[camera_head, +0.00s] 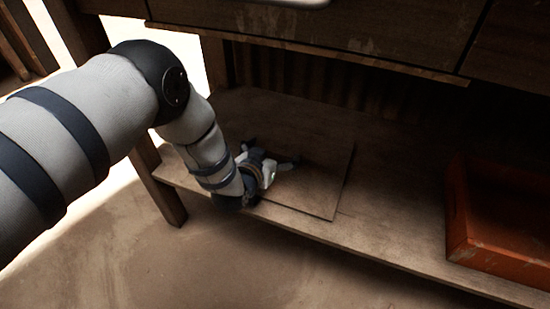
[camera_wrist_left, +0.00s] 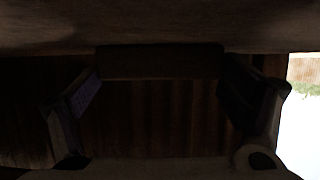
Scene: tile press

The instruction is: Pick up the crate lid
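A thin flat wooden board that looks like the crate lid (camera_head: 325,185) lies on the low wooden shelf. Its front edge is near the shelf's front edge. My left gripper (camera_head: 285,168) is low over the lid's left part, which my wrist partly hides. In the left wrist view the two fingers of the gripper (camera_wrist_left: 162,95) are spread apart. A dark bar-shaped block (camera_wrist_left: 160,62) shows between the fingertips; it is too dark to tell what it is or whether the fingers touch it. My right gripper is not in view.
An orange-red crate (camera_head: 457,215) stands on the shelf (camera_head: 385,235) at the right. A workbench with drawers (camera_head: 330,28) overhangs the shelf. A table leg (camera_head: 160,185) stands at the left. The shelf between lid and crate is clear.

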